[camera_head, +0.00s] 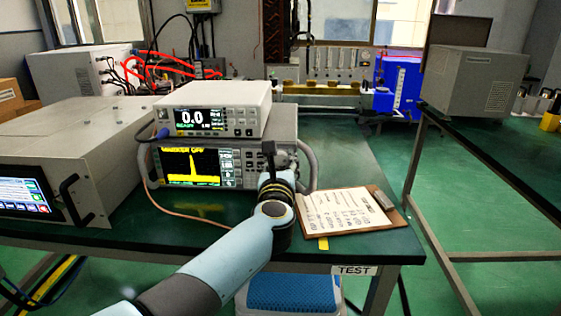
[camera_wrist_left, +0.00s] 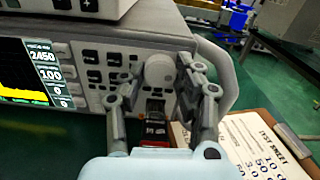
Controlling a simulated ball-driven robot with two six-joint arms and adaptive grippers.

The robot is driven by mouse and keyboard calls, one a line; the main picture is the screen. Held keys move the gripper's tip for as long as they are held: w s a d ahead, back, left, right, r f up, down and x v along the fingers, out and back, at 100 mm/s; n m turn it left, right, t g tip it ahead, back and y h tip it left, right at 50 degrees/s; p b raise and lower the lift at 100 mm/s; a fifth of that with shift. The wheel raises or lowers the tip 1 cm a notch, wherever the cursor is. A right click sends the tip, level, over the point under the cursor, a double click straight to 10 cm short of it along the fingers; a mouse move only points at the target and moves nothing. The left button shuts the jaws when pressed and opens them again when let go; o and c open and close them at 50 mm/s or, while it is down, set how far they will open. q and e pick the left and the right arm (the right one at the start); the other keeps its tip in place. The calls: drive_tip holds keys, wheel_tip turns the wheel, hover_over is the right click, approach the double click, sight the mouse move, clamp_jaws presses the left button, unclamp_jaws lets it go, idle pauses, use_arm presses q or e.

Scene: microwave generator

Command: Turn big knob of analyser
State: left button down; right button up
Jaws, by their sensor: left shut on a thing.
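The analyser (camera_head: 228,180) is a grey bench instrument with a lit screen showing a yellow trace; it also shows in the left wrist view (camera_wrist_left: 85,68). Its big knob (camera_wrist_left: 158,71) is a round, light grey dial at the upper right of the front panel. My left gripper (camera_wrist_left: 161,74) has one finger on each side of this knob and is shut on it. In the head view my left gripper (camera_head: 271,166) is at the analyser's right side and hides the knob. My right gripper is not in view.
A meter reading 0.0 (camera_head: 205,115) sits on top of the analyser. A clipboard with paper (camera_head: 345,210) lies just right of my left gripper. A grey unit with a touchscreen (camera_head: 85,150) stands at left. The analyser's side handle (camera_head: 309,165) is close to the gripper.

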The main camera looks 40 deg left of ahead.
use_arm(q)
drive_tip(key=m+p, duration=0.2)
drive_tip(key=m, duration=0.3)
drive_tip(key=shift+r, duration=0.15)
drive_tip(key=m+p, duration=0.2)
drive_tip(key=m, duration=0.3)
drive_tip(key=shift+m, duration=0.3)
drive_tip(key=c, duration=1.2)
unclamp_jaws()
drive_tip(key=shift+s+d+f, duration=0.1)
drive_tip(key=shift+d+f, duration=0.05)
drive_tip(key=shift+f, duration=0.05)
drive_tip(key=v, duration=1.1)
drive_tip(key=shift+s+d, duration=0.25)
drive_tip(key=shift+s, duration=0.05)
